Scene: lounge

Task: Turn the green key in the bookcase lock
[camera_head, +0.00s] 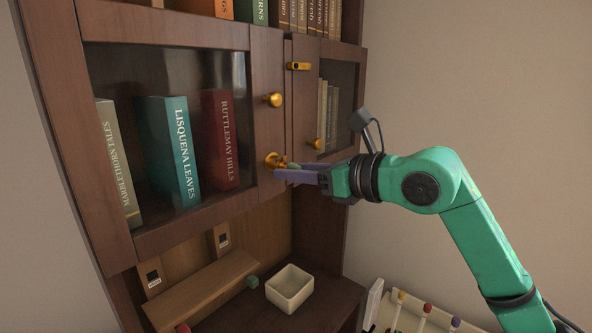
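The bookcase (265,110) has a glazed left door and a narrower right door. A brass lock (274,160) sits low on the left door's right stile. A small green piece, apparently the green key's head (294,166), shows just right of the lock, mostly hidden by my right gripper. My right gripper (285,174) comes in from the right with its purple finger across the key, close to the lock. The far finger is hidden, so I cannot tell whether it grips the key. My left gripper is out of view.
A brass knob (273,100) sits above the lock, another knob (317,144) on the right door, and a brass latch (299,66) higher up. Below are a white bowl (290,287) and a small green block (252,281). A pale tray (408,309) holds several colour-tipped sticks.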

